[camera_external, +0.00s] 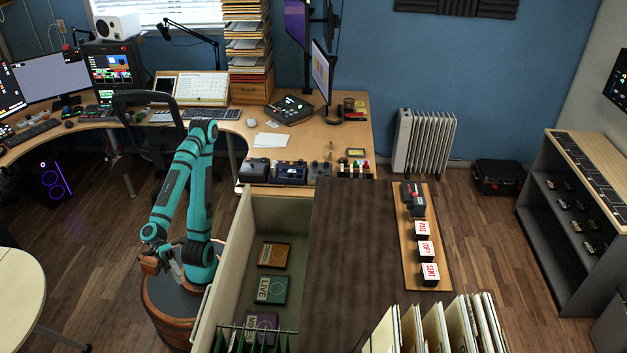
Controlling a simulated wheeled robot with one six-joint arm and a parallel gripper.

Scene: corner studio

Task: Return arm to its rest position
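My teal arm (184,190) is folded upright, with its elbow high and its forearm running down to the left. My gripper (152,264) hangs low at the left, close beside the round brown base. It is small and dark in this view, so I cannot tell whether its fingers are open or shut, and no held thing is clear.
An open drawer (232,253) with several labelled boxes stands just right of my arm. A desk (262,146) with devices lies behind it, and a black chair (142,110) is behind left. A pale round table (17,290) is at the left. Wooden floor (95,255) is free between.

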